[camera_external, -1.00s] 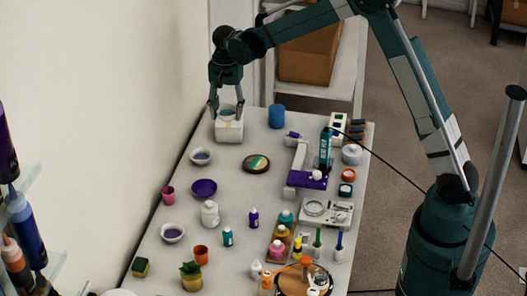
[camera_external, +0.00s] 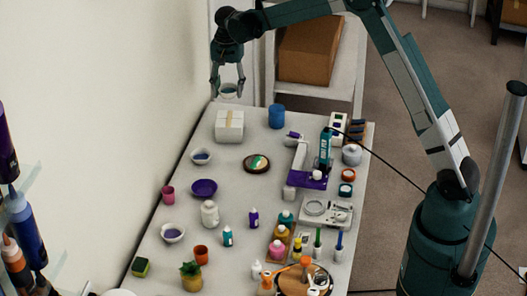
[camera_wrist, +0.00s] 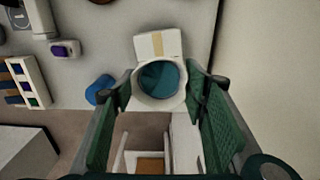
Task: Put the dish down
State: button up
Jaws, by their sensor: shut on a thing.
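My gripper (camera_external: 228,86) is shut on a small pale round dish (camera_wrist: 160,99) with teal-blue contents (camera_wrist: 159,78). In the wrist view the dish sits between the two green finger pads, its opening facing the camera. In the external view the dish (camera_external: 229,91) hangs in the air near the far left end of the table, seen just above and behind a white box (camera_external: 222,134). In the wrist view the box (camera_wrist: 158,43) lies partly behind the dish. The dish's underside is hidden.
The white table (camera_external: 234,235) holds a blue cylinder (camera_external: 276,116) right of the box, a small bowl (camera_external: 201,157) and a round dark coaster (camera_external: 256,164) nearer. The wall runs along the left. A shelf with a cardboard box (camera_external: 309,55) stands beyond the table.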

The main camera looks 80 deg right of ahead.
send_over(229, 119)
jog(key=shift+d+f+p, duration=0.1)
jog(key=shift+f+p, duration=0.2)
jog(key=shift+f, duration=2.7)
jog(key=shift+f, duration=1.9)
jog(key=shift+f, duration=0.1)
jog(key=o, duration=0.5)
jog(key=shift+f, duration=0.1)
jog(key=shift+c, duration=0.2)
jog(key=o, duration=0.5)
jog(key=shift+c, duration=0.2)
jog(key=shift+r, duration=0.2)
notch_tip(229, 119, up, 12)
jog(key=shift+r, duration=0.1)
